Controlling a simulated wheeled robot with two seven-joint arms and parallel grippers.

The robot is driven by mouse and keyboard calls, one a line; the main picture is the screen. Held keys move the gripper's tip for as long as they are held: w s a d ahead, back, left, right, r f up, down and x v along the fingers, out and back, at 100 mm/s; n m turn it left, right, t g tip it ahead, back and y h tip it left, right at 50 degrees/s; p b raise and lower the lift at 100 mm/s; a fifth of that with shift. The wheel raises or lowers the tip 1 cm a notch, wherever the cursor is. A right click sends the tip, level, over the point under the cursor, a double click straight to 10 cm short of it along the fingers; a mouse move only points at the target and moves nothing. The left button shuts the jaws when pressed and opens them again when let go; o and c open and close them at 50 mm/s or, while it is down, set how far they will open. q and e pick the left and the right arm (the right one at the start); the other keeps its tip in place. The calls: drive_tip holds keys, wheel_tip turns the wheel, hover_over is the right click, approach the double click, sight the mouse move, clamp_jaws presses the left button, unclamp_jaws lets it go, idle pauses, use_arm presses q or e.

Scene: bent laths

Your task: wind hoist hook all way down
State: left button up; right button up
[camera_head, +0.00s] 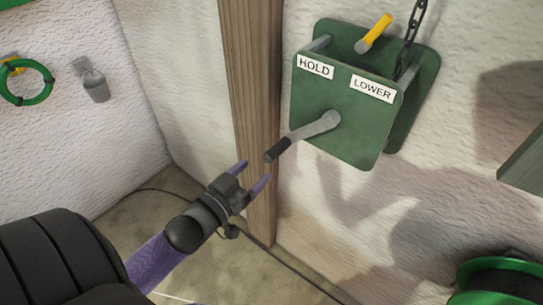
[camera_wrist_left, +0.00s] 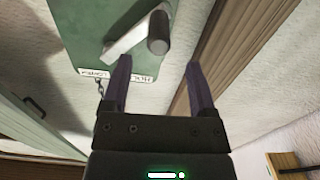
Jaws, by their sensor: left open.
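A green hoist box (camera_head: 345,110) is on the white wall, with HOLD (camera_head: 314,67) and LOWER (camera_head: 372,89) labels. A grey crank arm (camera_head: 318,127) on its front reaches down left to a black handle grip (camera_head: 277,150). My left gripper (camera_head: 252,175) is open and empty, just below and left of the grip, apart from it. In the left wrist view the black grip (camera_wrist_left: 158,32) lies beyond and between the open fingertips (camera_wrist_left: 157,66). A yellow-tipped lever (camera_head: 376,30) sticks up above the box. A dark chain (camera_head: 414,30) runs up behind it. I see no hook. My right gripper is out of view.
A wooden post (camera_head: 253,80) stands just left of the box, behind my left gripper. A green reel (camera_head: 500,275) is at lower right, and a grey-green panel edge (camera_head: 525,160) juts in at right. A green ring (camera_head: 25,85) hangs on the left wall. A cable runs along the floor.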

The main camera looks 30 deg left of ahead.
sight(266, 161)
use_arm(q)
drive_tip(key=w, duration=0.5)
drive_tip(key=w+b, duration=0.1)
drive_tip(key=w, duration=0.1)
drive_tip(key=shift+w+d, duration=0.15)
drive_tip(key=shift+d, duration=0.15)
clamp_jaws()
idle(0.9)
